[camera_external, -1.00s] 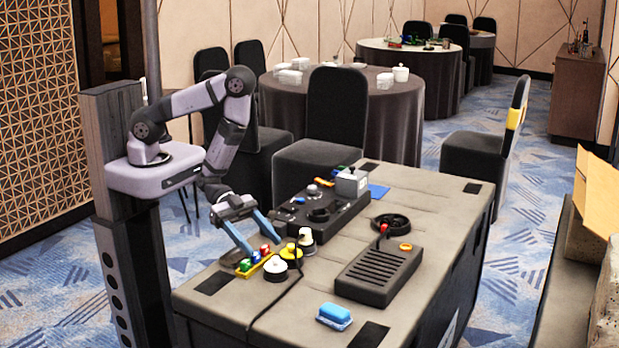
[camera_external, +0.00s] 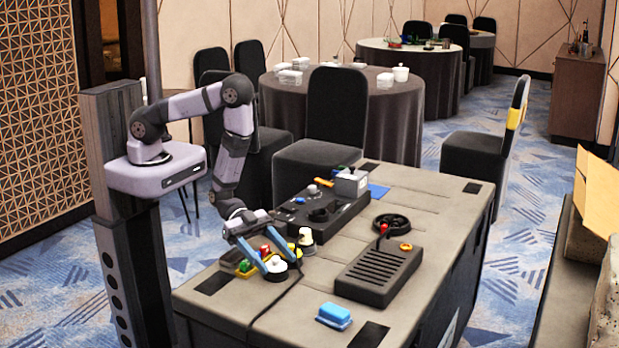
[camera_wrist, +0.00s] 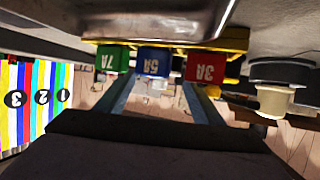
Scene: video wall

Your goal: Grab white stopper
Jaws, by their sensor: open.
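A round white stopper (camera_external: 275,265) on a dark base sits on the grey case top in the external view. My gripper (camera_external: 281,265) is open above it, pointing down. Its blue fingertips appear on either side of the stopper; contact cannot be told. A second white piece (camera_external: 306,238) with a dark foot stands just behind to the right. In the wrist view my gripper's fingers (camera_wrist: 160,92) reach towards a yellow rack (camera_wrist: 230,42) of coloured blocks. A cream, rounded piece (camera_wrist: 275,102) with a dark base lies to the right of the fingers. A pale shape between the fingers is unclear.
The green block (camera_wrist: 112,58), blue block (camera_wrist: 155,62) and red block (camera_wrist: 206,66) are close to my fingers. A black control box (camera_external: 318,212), a ribbed black box (camera_external: 378,272) and a blue block (camera_external: 334,315) share the case top. A dark cable runs nearby.

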